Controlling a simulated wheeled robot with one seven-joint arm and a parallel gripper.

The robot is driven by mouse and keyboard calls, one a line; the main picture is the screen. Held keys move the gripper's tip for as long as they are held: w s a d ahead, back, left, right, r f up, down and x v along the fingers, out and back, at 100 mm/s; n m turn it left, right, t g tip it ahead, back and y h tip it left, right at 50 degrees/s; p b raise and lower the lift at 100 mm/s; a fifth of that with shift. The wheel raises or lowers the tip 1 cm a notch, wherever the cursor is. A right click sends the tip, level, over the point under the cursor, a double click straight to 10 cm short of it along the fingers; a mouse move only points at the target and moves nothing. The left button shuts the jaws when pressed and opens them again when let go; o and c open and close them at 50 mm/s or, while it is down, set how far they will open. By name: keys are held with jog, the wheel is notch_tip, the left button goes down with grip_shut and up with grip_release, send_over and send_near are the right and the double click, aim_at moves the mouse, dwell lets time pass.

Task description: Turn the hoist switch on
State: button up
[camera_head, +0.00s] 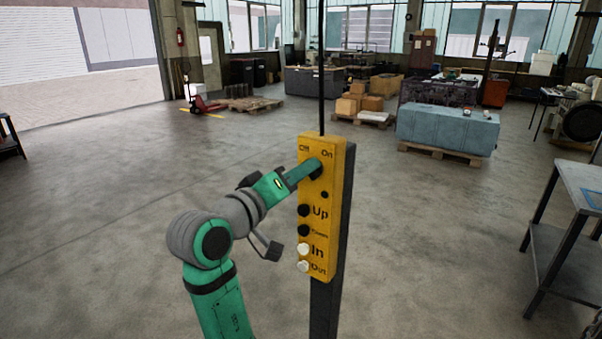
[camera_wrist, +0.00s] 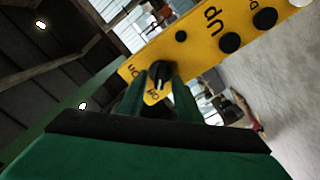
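The hoist control box (camera_head: 340,215) is a tall yellow pendant in the middle of the head view, with "Off" and "On" printed at its top left and top right. Its black rotary switch (camera_wrist: 160,72) sits below those labels; in the head view my gripper mostly hides it. My gripper (camera_head: 312,168) reaches the box from the left at the switch. In the wrist view my gripper (camera_wrist: 160,82) has its two green fingers apart, one on each side of the switch knob, with a gap visible between them. I cannot tell for sure which label the knob points to.
Below the switch are black and white buttons (camera_head: 303,249) marked Up, In and Out. A black cable (camera_head: 321,70) runs up from the box. A metal table (camera_head: 585,180) stands at the right. A blue crate (camera_head: 447,130) on a pallet stands farther back.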

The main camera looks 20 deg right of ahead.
jog(key=shift+d, duration=0.1)
grip_shut()
jog(key=shift+m, duration=0.4)
jog(key=shift+s+d+m, duration=0.1)
jog(key=shift+s+m, duration=0.05)
jog(key=shift+m, duration=4.05)
jog(key=shift+s+d+m, duration=0.1)
jog(key=shift+m, duration=4.1)
